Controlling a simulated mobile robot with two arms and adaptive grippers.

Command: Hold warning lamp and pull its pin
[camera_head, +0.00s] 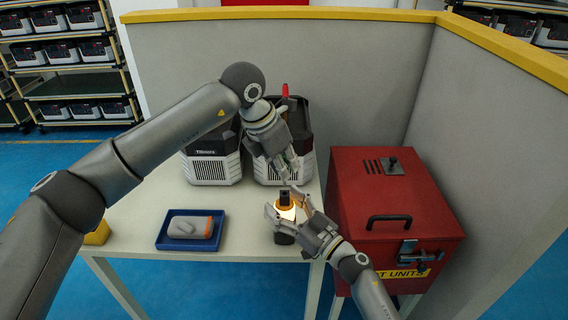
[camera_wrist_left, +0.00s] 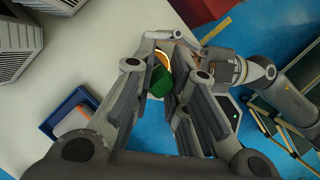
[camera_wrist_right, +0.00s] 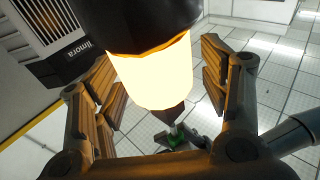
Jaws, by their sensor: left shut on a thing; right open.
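The warning lamp (camera_head: 285,211) glows yellow-orange between a dark cap and a dark base near the table's front edge, and looks upright. In the right wrist view its lit part (camera_wrist_right: 155,75) is large between the jaws. My right gripper (camera_head: 282,203) is open, with a finger on either side of the lamp. My left gripper (camera_head: 289,178) is just above the lamp, shut on a small green piece (camera_wrist_left: 160,82), which seems to be the pin. The green piece (camera_wrist_right: 178,139) also shows by the lamp's tapered end in the right wrist view. Left fingers partly hide it.
A blue tray (camera_head: 163,243) with a grey-orange device (camera_head: 190,227) lies left on the white table (camera_head: 140,212). Two white-black units (camera_head: 212,160) stand behind. A red box (camera_head: 390,190) with a handle and latch stands at right. Grey partitions (camera_head: 330,80) close the back and right.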

